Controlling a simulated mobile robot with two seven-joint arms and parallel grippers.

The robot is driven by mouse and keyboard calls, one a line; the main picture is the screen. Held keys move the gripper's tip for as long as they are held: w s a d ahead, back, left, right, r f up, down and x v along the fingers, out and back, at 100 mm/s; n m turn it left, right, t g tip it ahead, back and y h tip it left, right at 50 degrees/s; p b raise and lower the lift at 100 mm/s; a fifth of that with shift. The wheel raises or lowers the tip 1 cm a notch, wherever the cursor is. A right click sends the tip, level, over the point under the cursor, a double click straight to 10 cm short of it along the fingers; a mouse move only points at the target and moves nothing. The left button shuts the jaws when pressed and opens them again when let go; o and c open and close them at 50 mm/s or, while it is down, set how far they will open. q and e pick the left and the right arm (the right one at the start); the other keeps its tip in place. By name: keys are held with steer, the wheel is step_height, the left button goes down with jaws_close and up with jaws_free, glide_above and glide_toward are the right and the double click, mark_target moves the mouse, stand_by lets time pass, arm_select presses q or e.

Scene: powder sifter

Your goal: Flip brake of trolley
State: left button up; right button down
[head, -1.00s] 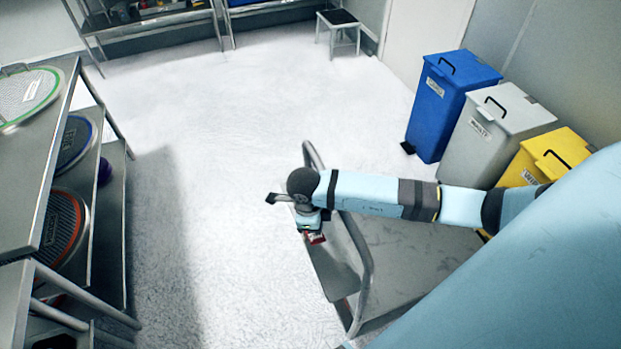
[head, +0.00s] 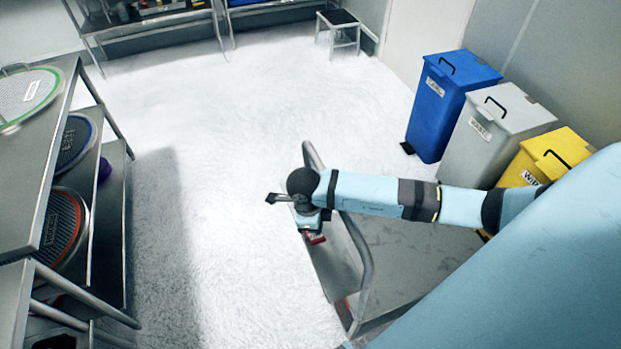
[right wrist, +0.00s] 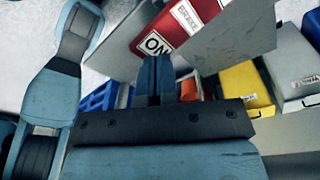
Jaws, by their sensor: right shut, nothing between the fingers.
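The grey metal trolley (head: 405,255) with a curved tube handle stands right of centre in the head view. Its red brake pedal (head: 316,239) shows as a small patch just below my right gripper (head: 310,226). In the right wrist view the red brake pedal (right wrist: 180,22) is large, with white labels, one reading "ON". My right gripper (right wrist: 154,65) is shut and empty, its fingertips right at the pedal's near edge. I cannot tell whether they touch it. My left gripper is not in view.
Blue (head: 450,100), grey (head: 495,135) and yellow (head: 550,158) bins stand to the right, behind the trolley. A metal shelf (head: 50,215) with round sieves is at the left. A stool (head: 338,30) is at the back. The pale floor between is clear.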

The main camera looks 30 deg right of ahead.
steer(key=shift+f+b, duration=1.2)
steer(key=shift+f, duration=0.4)
stand_by(0.6)
steer(key=shift+r, duration=0.1)
steer(key=shift+r+p, duration=2.45)
steer(key=shift+r, duration=1.05)
steer(key=shift+f, duration=0.1)
